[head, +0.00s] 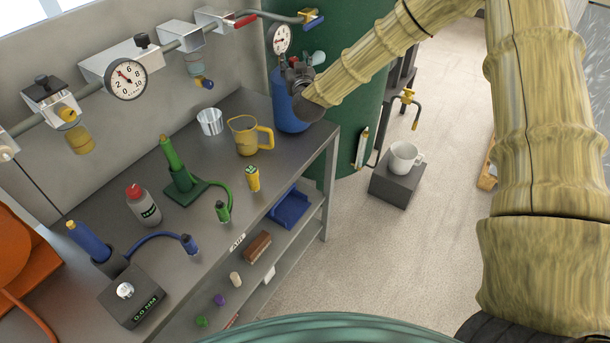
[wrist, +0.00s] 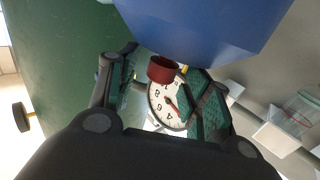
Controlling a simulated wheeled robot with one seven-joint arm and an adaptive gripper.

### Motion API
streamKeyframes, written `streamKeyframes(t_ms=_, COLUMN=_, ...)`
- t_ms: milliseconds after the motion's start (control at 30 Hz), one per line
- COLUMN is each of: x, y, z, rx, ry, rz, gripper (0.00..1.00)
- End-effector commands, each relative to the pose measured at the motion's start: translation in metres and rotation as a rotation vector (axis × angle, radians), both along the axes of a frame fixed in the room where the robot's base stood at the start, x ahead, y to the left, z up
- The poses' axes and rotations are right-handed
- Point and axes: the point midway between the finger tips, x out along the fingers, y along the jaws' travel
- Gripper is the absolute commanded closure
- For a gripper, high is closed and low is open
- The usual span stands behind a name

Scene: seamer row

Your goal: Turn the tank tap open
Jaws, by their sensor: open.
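The tank tap (head: 407,97), a small yellow fitting with a grey bent pipe, sticks out to the right of the large green tank (head: 345,105). It stands above a white mug (head: 403,157). My gripper (head: 301,72) is up and to the left of the tap, by the tank and above the blue canister (head: 289,110). In the wrist view, my gripper (wrist: 165,82) has its fingers apart. A dark red cylindrical part (wrist: 162,69) and a gauge dial (wrist: 166,103) show between them; whether anything touches is unclear. The green tank (wrist: 60,60) fills the left.
The mug stands on a grey block (head: 397,188). The grey bench (head: 245,205) holds a yellow jug (head: 246,136), a metal cup and several tools. A pipe with gauges and valves runs along the wall.

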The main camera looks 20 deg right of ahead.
Motion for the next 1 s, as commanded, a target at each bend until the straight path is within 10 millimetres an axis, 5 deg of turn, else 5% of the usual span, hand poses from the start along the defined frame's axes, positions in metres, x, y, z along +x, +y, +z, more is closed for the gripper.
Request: streamKeyframes(t_ms=1000, x=0.0010, y=-0.0111, z=0.0001, rx=0.000, ry=0.000, rz=0.462, gripper=0.51)
